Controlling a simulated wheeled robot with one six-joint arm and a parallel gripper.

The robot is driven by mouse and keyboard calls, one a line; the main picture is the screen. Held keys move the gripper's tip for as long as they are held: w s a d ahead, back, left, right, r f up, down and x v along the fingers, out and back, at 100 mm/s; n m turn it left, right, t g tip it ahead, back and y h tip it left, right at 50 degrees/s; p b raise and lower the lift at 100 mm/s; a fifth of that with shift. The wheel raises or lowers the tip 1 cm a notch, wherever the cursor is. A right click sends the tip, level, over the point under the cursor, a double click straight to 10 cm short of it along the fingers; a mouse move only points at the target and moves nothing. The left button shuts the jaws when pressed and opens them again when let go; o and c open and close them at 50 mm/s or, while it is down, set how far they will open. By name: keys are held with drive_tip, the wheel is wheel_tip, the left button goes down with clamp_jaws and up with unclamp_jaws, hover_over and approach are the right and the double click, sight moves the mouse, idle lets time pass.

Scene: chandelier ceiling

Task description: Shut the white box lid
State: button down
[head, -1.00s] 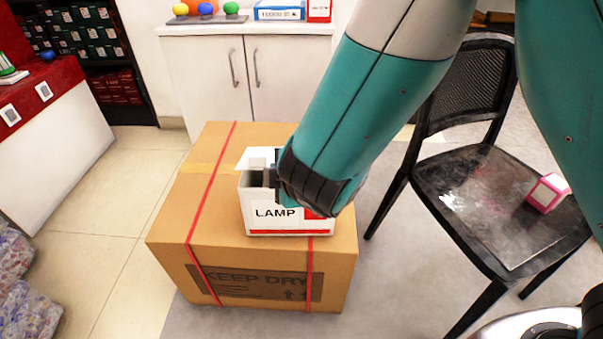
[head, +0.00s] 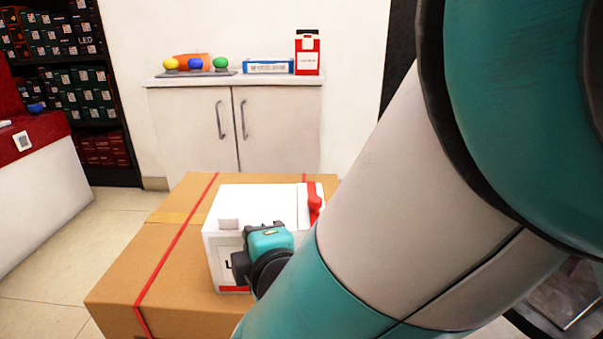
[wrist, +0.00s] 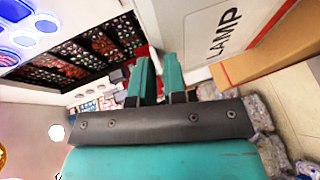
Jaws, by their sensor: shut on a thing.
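The white box (head: 214,262) stands on a big cardboard carton, its printed front partly covered by my arm. Its white lid (head: 262,197) lies flat, or nearly flat, across the top; I cannot tell whether it is fully seated. A small pale tab (head: 229,224) shows at the front edge. My gripper (head: 241,265) is at the front of the box. In the wrist view my gripper (wrist: 158,78) has its teal fingers close together beside the box's white side with LAMP on it (wrist: 226,34). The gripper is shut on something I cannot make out.
The cardboard carton (head: 150,262) has red straps. A white cabinet (head: 190,130) stands behind, with coloured balls, a blue box (head: 269,66) and a red-and-white box (head: 308,55) on it. Tiled floor (head: 60,240) is clear at the left. My arm fills the right side.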

drive_tip(key=shift+d+f, duration=0.1)
drive_tip(key=shift+f, duration=0.3)
drive_tip(key=c, duration=1.3)
unclamp_jaws()
drive_tip(key=shift+r, duration=0.2)
wheel_tip(320, 180, up, 20)
drive_tip(key=p, duration=1.1)
drive_tip(key=shift+f, duration=0.1)
